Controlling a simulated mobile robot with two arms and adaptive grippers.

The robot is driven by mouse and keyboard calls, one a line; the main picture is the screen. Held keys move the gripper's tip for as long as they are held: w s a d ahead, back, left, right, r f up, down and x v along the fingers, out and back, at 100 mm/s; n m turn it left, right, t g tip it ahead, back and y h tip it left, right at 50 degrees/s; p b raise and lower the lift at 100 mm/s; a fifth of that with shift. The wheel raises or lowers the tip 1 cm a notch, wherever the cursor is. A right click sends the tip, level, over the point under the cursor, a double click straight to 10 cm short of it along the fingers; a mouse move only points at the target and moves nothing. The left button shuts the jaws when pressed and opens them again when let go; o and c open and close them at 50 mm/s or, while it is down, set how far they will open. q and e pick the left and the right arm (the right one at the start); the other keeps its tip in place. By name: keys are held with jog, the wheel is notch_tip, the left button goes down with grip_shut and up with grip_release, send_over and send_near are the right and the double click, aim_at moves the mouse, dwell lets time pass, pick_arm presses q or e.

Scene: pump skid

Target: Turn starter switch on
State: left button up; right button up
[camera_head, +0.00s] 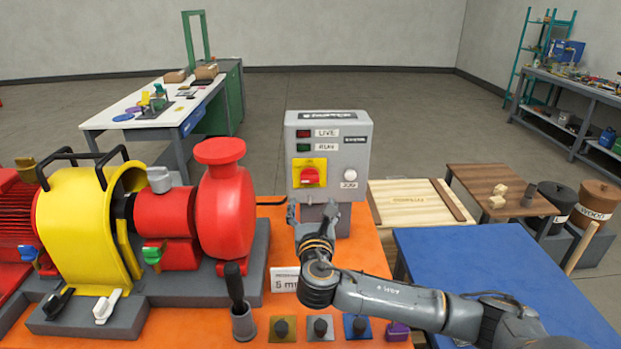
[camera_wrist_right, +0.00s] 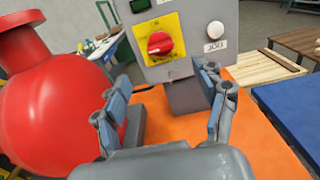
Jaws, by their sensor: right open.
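The starter box (camera_head: 350,135) is a grey panel standing on the orange bench, with LIVE and RUN lamps and a white JOG button (camera_head: 349,177). Its starter switch (camera_head: 309,175) is a red rotary knob on a yellow plate. In the right wrist view the red knob (camera_wrist_right: 159,43) is ahead, above and between my fingers, with its grip tilted slightly. My right gripper (camera_head: 312,211) is open and empty, just in front of and below the switch, apart from it. It also shows in the right wrist view (camera_wrist_right: 165,105). My left gripper is not in view.
A red pump (camera_head: 224,205) with a yellow guard (camera_head: 80,235) stands left of my right gripper. A blue table (camera_head: 510,265) and wooden crate (camera_head: 410,200) lie right.

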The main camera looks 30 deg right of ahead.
aim_at(310, 180)
jog(key=p+x, duration=0.2)
jog(key=x, duration=1.1)
jog(key=shift+w+d, duration=0.15)
jog(key=shift+c, duration=0.4)
jog(key=c, duration=1.1)
